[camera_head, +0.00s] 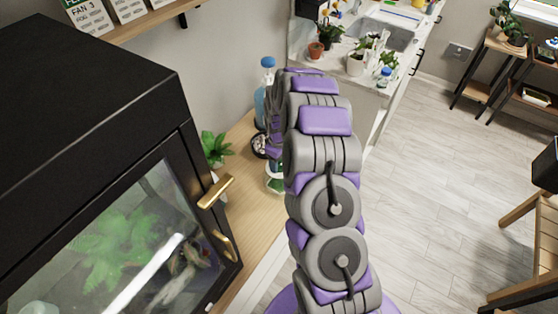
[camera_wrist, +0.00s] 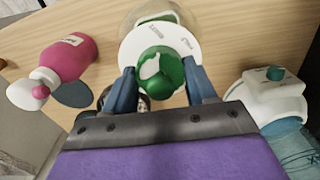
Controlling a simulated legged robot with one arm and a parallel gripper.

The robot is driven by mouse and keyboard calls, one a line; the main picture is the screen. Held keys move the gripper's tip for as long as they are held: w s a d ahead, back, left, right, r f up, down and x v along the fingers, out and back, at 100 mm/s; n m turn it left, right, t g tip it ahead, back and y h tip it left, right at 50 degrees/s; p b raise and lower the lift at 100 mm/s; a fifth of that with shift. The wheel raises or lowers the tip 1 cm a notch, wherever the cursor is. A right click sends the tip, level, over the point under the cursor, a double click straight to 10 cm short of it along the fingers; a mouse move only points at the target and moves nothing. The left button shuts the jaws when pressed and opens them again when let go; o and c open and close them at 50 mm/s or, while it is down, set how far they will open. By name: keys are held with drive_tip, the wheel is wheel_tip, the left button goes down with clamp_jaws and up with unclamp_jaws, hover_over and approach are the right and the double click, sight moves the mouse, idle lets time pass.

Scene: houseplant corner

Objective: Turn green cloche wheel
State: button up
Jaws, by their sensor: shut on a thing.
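The green cloche wheel (camera_wrist: 160,66) sits at the middle of a white round plate (camera_wrist: 136,47) with small dark print, on top of the clear cloche (camera_wrist: 133,14). In the wrist view, the two blue fingers of my gripper (camera_wrist: 161,80) stand on either side of the wheel and are shut on it. The wheel carries a white mark. In the head view my arm hides the gripper and the wheel; part of a clear vessel (camera_head: 275,184) with green in it shows beside the arm, on the wooden top.
A black cabinet (camera_head: 90,130) with brass handles and a potted plant (camera_head: 215,149) are left of my arm.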

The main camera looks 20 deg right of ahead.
idle(0.3)
drive_tip(key=o, duration=1.1)
drive_tip(key=shift+c, duration=0.2)
drive_tip(key=shift+r, duration=0.1)
wheel_tip(320, 180, up, 17)
drive_tip(key=p, duration=0.2)
